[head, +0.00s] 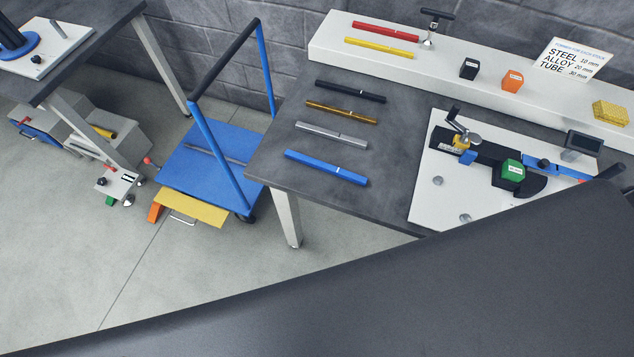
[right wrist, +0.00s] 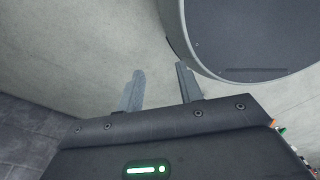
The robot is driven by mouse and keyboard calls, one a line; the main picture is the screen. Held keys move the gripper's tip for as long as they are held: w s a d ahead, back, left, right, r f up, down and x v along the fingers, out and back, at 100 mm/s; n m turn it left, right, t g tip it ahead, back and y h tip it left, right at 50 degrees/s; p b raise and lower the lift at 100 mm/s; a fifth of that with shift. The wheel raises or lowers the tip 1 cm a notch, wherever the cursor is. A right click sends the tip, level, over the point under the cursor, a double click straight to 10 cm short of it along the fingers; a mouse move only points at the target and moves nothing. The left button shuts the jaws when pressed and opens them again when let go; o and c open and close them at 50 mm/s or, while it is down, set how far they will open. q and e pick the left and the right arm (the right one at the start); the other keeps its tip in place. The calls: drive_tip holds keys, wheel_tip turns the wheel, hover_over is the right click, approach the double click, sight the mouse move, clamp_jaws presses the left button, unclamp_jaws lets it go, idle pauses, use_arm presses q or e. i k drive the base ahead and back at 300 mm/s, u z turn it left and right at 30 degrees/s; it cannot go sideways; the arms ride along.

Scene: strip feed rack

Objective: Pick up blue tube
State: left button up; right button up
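The blue tube (head: 326,168) lies on the dark worktable, the nearest of several tubes set out in a column. Neither gripper shows in the head view. In the right wrist view my right gripper (right wrist: 160,85) has its two fingers apart, with nothing between them, above pale floor. The blue tube is not in the right wrist view. My left gripper is in neither view.
Grey (head: 332,135), brown (head: 342,111) and black (head: 350,91) tubes lie behind the blue one. A white fixture plate (head: 430,195) stands to the right. Red (head: 385,31) and yellow (head: 379,47) tubes lie on the back shelf. A blue cart (head: 190,165) stands left of the table.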

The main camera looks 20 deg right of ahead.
sight(325, 166)
drive_tip(key=k, duration=0.85)
drive_tip(key=z, duration=1.3)
drive_tip(key=i, duration=0.5)
